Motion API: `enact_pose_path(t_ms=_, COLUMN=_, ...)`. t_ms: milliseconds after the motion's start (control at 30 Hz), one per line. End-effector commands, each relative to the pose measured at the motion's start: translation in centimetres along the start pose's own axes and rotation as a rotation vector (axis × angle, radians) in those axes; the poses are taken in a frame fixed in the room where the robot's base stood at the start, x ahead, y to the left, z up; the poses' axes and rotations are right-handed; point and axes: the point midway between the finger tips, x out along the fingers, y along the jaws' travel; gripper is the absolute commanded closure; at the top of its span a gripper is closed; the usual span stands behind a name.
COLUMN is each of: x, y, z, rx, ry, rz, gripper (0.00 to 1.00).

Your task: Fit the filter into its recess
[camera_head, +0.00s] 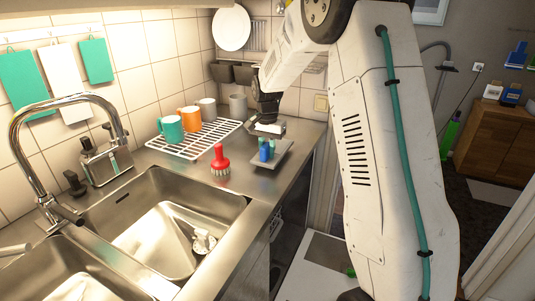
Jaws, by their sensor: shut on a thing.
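My gripper (268,143) is over the far right end of the steel counter, pointing down. Its fingers are shut on a small blue piece (264,155), which I take to be the filter. The fingers hide part of it. A flat grey tray-like piece (285,152) is right at the blue piece. I cannot tell whether they touch, or whether the grey piece is held or rests on the counter. No recess can be clearly made out from here.
A red brush (220,160) stands left of my gripper. A white rack (190,143) with several mugs is behind it. A chrome tap (40,150) stands at left. The counter's front edge is close to the gripper.

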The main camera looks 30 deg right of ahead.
Motion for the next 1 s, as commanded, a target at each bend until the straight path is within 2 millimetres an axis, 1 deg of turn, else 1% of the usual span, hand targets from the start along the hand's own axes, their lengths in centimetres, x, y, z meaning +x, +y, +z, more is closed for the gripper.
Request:
enact_pose_path(t_ms=33, x=0.8, y=0.1, z=0.0, rx=0.000, ry=-0.001, rz=0.001, gripper=1.00)
enact_pose_path(t_ms=100, x=1.5, y=0.0, z=0.0, rx=0.001, ry=0.001, rz=-0.001, gripper=1.00)
enact_pose_path(t_ms=467, x=1.9, y=0.1, z=0.0, rx=0.001, ry=0.002, rz=-0.001, gripper=1.00)
enact_pose_path(t_ms=500, x=1.9, y=0.1, z=0.0, rx=0.001, ry=0.002, rz=-0.001, gripper=0.73)
enact_pose_path(t_ms=567, x=1.9, y=0.1, z=0.0, rx=0.001, ry=0.002, rz=-0.001, gripper=0.57)
enact_pose_path(t_ms=867, x=2.0, y=0.1, z=0.0, rx=0.000, ry=0.002, rz=-0.001, gripper=0.57)
enact_pose_path(t_ms=967, x=1.1, y=0.0, z=0.0, rx=0.000, ry=0.004, rz=-0.003, gripper=0.57)
enact_pose_path(t_ms=1000, x=0.5, y=0.0, z=0.0, rx=0.000, ry=0.004, rz=-0.003, gripper=0.57)
